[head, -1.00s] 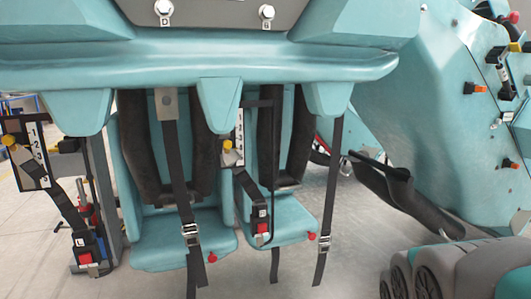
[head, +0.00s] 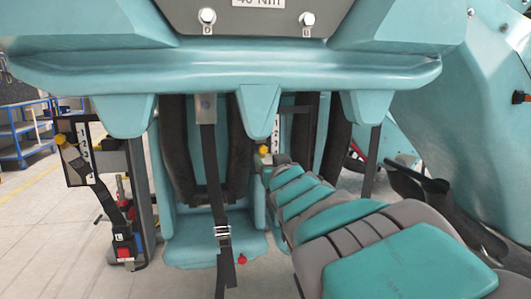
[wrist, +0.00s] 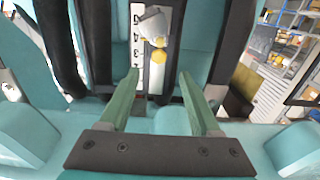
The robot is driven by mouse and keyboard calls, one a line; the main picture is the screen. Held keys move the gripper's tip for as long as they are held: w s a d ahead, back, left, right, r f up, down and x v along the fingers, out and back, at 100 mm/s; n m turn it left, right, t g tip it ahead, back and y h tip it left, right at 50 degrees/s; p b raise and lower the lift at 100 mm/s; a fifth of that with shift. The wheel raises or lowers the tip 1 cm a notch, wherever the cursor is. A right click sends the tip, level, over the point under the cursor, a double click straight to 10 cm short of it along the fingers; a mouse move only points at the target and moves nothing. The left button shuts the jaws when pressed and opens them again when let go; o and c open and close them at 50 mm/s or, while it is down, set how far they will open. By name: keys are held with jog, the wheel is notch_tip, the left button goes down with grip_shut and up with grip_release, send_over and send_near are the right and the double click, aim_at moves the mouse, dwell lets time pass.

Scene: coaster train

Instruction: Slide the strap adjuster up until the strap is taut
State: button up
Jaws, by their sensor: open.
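A black strap (head: 209,165) hangs in front of the left seat. Its metal strap adjuster (head: 223,235) sits low on it, at the seat's front edge, with a loose tail below. A second black strap (head: 373,160) hangs before the right seat; its lower part and any adjuster are hidden behind my arm. My gripper (wrist: 158,75) is open and empty in the wrist view, its two green fingers apart. Beyond them is a yellow knob (wrist: 158,57) beside a white numbered scale (wrist: 138,45). No adjuster is clearly visible in the wrist view.
A teal overhead beam (head: 230,72) with downward lobes hangs above the seats. A numbered post with a red-button buckle (head: 123,252) stands at left. A blue shelf (head: 22,135) is far left. Floor is open at lower left.

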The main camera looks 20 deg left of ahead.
aim_at(263, 150)
jog(key=shift+p+x, duration=0.35)
jog(key=shift+x, duration=3.2)
jog(key=shift+d+f, duration=0.1)
grip_shut()
